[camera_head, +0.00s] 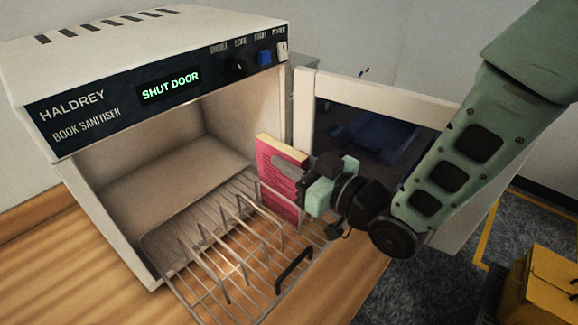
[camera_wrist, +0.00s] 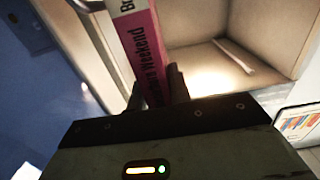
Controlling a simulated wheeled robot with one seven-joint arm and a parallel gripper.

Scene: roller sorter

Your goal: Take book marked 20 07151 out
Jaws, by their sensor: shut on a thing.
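A pink book (camera_head: 278,180) with a cream edge stands upright at the right end of the wire rack (camera_head: 225,290), in front of the open sanitiser (camera_head: 75,205). My gripper (camera_head: 295,172) comes from the right and is shut on the book. In the wrist view the book's pink spine (camera_wrist: 143,55) is between the fingers (camera_wrist: 155,88), with "Weekend" readable in part. The number 20 07151 is not readable in either view. I cannot tell whether the book's lower edge touches the rack.
The sanitiser door (camera_head: 305,110) stands open on the right, close behind my gripper. The display (camera_head: 170,86) reads "SHUT DOOR". The rack's other slots look empty. Wooden counter (camera_head: 100,290) lies around it. A yellow box (camera_head: 548,290) is at the lower right.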

